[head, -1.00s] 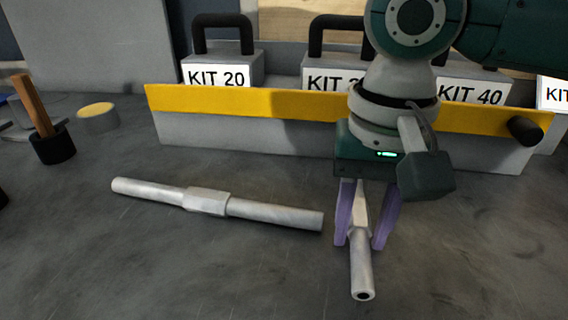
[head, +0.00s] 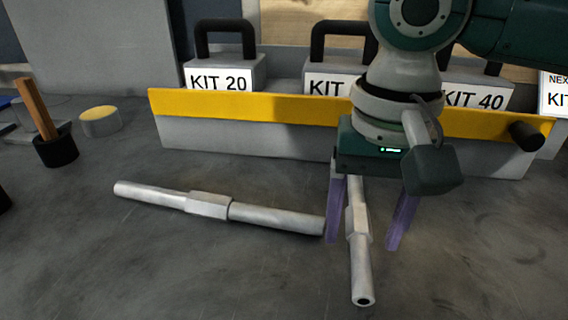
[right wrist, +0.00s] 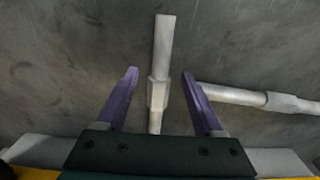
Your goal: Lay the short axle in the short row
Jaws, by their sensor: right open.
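The short axle (head: 361,262) is a grey metal rod with a thicker block in its middle. It lies on the grey surface, pointing toward the camera. My right gripper (head: 364,245) is open, with its purple fingers on either side of this axle and apart from it. In the right wrist view the axle (right wrist: 162,50) runs between the open fingers (right wrist: 160,75). A longer axle (head: 208,205) lies to the left, its near end close to the gripper's left finger. The longer axle also shows in the right wrist view (right wrist: 235,95). My left gripper is not in view.
A low grey barrier with a yellow top (head: 250,105) runs behind the axles. Weights labelled KIT 20 (head: 222,75) and KIT 40 (head: 478,95) stand behind it. A black cup (head: 56,149) with a wooden handle and a yellow-topped tin (head: 100,122) stand at left.

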